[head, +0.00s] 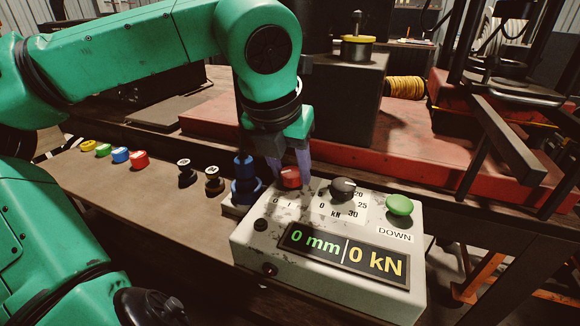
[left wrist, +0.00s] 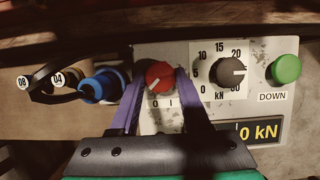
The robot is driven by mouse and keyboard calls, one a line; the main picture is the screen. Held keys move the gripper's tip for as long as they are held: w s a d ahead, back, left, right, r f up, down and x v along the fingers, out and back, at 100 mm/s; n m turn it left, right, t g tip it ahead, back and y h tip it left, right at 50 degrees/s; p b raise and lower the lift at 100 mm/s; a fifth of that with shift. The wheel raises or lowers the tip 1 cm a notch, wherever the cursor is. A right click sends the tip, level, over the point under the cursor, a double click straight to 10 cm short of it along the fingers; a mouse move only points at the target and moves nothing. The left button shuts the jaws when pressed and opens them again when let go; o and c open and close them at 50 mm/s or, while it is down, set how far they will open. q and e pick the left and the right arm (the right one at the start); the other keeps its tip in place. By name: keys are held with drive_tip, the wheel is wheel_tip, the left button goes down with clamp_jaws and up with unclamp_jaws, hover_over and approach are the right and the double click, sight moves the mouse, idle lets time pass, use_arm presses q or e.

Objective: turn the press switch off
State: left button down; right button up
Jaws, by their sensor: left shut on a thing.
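The press control box (head: 250,245) is pale and worn. Its red rotary switch (head: 290,178) sits above the marks 0 and I. In the left wrist view the red switch (left wrist: 159,75) has a white pointer line slanting to the lower left, toward the 0. My left gripper (head: 289,168) reaches down from above with its purple fingers on either side of the switch, shut on it. The fingers hide part of the knob's sides. The display (head: 345,254) is lit and reads 0 mm and 0 kN. My right gripper is not in view.
A dark force dial (head: 343,188) and a green DOWN button (head: 399,205) are to the right of the switch. A blue fitting (head: 245,180) stands close on the left. Several dies and coloured caps line the bench (head: 110,195). The red press base (head: 400,140) is behind.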

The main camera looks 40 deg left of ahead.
use_arm(q)
drive_tip(key=shift+c, duration=1.8)
unclamp_jaws()
drive_tip(key=shift+r, duration=0.3)
drive_tip(key=p+v, duration=0.2)
drive_tip(key=v, duration=1.2)
drive_tip(key=shift+p, duration=0.3)
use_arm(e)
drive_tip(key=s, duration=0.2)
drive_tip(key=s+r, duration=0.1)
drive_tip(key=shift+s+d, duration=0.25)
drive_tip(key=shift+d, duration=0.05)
